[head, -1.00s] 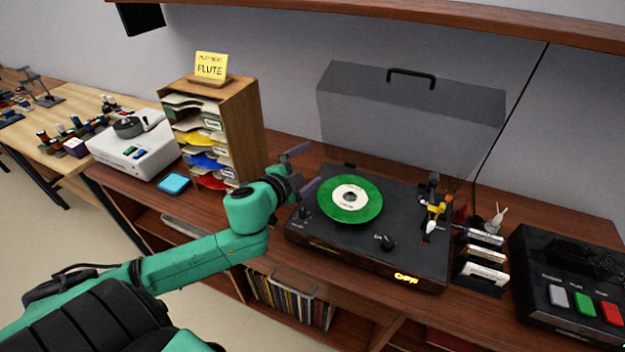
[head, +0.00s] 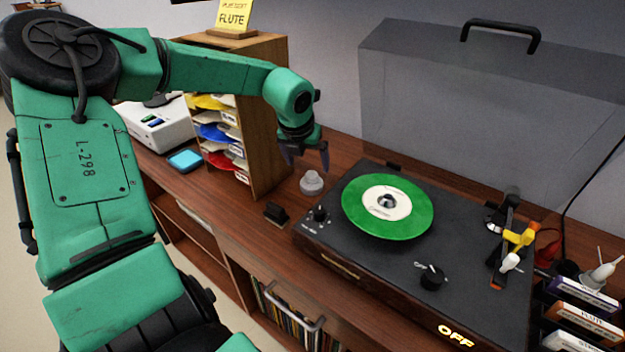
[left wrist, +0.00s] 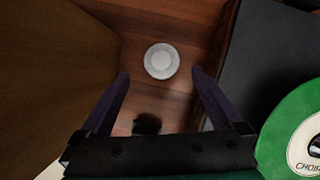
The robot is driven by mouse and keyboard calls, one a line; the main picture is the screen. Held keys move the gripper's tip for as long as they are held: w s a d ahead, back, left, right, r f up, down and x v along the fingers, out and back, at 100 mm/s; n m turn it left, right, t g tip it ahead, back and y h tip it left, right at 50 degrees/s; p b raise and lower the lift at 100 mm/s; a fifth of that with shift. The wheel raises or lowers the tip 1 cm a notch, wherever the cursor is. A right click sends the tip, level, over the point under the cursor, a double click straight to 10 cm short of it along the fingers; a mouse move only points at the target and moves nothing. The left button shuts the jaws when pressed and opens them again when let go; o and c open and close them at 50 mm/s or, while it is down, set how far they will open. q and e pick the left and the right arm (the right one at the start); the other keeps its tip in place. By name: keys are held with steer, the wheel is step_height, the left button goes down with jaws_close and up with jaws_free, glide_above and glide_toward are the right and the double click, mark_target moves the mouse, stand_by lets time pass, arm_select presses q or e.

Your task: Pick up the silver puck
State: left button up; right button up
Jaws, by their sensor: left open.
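The silver puck (head: 311,182) is a small stepped disc standing on the wooden counter, between the paper sorter and the turntable. In the left wrist view the silver puck (left wrist: 161,61) is round and pale, seen from above. My left gripper (head: 307,160) is open and empty above the puck, pointing down. In the left wrist view its two dark fingers (left wrist: 158,80) are spread, and the puck shows just beyond the tips, roughly centred between them. My right gripper is not in view.
The turntable (head: 330,235) with a green record (head: 362,217) stands close right of the puck. The wooden paper sorter (head: 268,120) stands close on the left. A small black block (head: 276,214) lies on the counter in front. A clear lid (head: 430,100) stands raised behind the turntable.

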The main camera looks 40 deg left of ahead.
mark_target(311, 174)
arm_select(q)
steer(key=x, duration=0.8)
steer(key=shift+d+p, duration=0.15)
steer(key=shift+p, duration=0.25)
steer(key=shift+s+r, duration=0.1)
steer(key=c, duration=1.5)
step_height(311, 174, up, 20)
steer(key=shift+r, duration=0.1)
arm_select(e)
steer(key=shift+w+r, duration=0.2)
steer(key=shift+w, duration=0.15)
